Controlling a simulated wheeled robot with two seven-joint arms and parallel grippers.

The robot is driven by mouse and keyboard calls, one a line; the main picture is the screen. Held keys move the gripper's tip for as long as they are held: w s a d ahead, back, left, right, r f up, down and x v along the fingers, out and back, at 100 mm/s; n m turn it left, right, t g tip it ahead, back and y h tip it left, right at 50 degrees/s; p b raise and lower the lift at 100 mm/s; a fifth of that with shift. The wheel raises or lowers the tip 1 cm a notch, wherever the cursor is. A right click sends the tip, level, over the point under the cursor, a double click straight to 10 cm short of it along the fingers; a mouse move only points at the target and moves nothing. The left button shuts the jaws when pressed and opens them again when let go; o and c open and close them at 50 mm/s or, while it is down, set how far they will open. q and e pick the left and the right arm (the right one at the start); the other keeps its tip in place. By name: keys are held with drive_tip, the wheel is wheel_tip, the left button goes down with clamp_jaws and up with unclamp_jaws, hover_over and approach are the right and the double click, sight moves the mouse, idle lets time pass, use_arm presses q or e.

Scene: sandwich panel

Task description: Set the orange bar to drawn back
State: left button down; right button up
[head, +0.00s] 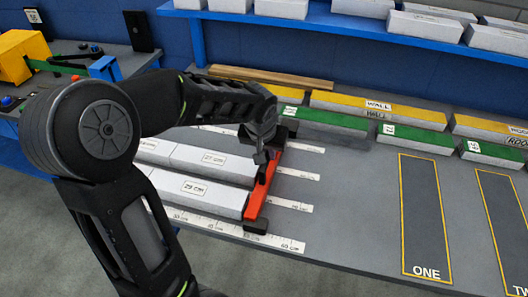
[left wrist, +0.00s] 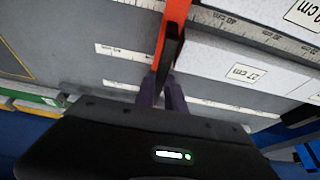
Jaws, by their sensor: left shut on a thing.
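The orange bar (head: 262,187) lies across the ends of several white panels on the grey bench in the head view. It also shows at the top of the left wrist view (left wrist: 176,22). My left gripper (head: 260,155) reaches down onto the bar from above, near its far half. Its fingers (left wrist: 165,88) are shut on a dark part of the bar in the left wrist view. The white panels (head: 212,194), marked in cm, lie to the left of the bar. The far end of the bar is partly hidden by my gripper. My right gripper is not in view.
Printed rulers (head: 235,232) run along the bench past the bar. Yellow and green labelled blocks (head: 375,104) line the back. Yellow outlined zones (head: 421,215) lie empty to the right. A blue shelf (head: 360,35) with white blocks stands behind. The bench right of the bar is clear.

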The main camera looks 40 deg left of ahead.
use_arm(q)
drive_tip(key=w+d+b, duration=0.3)
drive_tip(key=d, duration=0.7)
drive_tip(key=w+d+b, duration=0.4)
drive_tip(key=d, duration=0.7)
drive_tip(key=shift+w, duration=0.1)
drive_tip(key=c, duration=1.5)
unclamp_jaws()
drive_tip(key=shift+w+d, duration=0.1)
drive_tip(key=shift+d, duration=0.05)
drive_tip(key=shift+o, duration=0.5)
